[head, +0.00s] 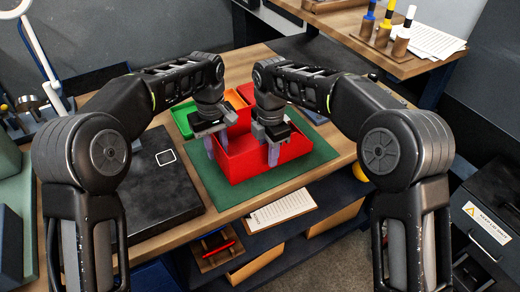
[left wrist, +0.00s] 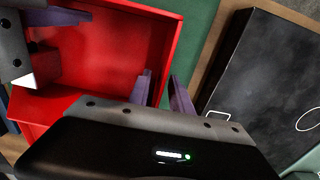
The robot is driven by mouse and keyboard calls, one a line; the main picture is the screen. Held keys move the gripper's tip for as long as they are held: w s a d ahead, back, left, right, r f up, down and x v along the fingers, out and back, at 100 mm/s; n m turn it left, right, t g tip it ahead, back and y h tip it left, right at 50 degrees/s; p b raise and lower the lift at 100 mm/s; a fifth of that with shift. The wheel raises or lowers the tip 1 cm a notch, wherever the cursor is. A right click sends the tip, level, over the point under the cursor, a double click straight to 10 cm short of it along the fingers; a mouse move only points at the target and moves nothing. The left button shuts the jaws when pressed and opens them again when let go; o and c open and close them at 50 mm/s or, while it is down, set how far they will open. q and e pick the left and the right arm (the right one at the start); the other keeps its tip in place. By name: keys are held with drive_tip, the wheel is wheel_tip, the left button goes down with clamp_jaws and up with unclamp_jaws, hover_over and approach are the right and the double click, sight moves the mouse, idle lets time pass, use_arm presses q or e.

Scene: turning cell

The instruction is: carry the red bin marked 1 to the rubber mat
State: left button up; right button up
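A red open bin (head: 262,160) stands on a green mat (head: 210,190) on the wooden bench; no number is visible on it. My left gripper (head: 215,145) is at the bin's left wall. In the left wrist view the bin (left wrist: 110,50) looks empty, and the left gripper's purple fingers (left wrist: 162,88) stand apart, one inside the wall and one outside. My right gripper (head: 273,153) is at the bin's right side, its fingers pointing down; its grip on the wall is unclear.
Green (head: 182,120) and orange (head: 236,99) trays stand behind the bin. A black flat case (head: 160,190) lies left of the mat. A clipboard (head: 282,210) lies on a lower shelf in front. A side table (head: 345,30) holds papers and coloured-handled tools.

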sight(215, 139)
use_arm(q)
drive_tip(key=shift+a+r, duration=0.1)
drive_tip(key=shift+r, duration=1.75)
use_arm(e)
wheel_tip(215, 139, up, 8)
drive_tip(key=shift+f, duration=0.25)
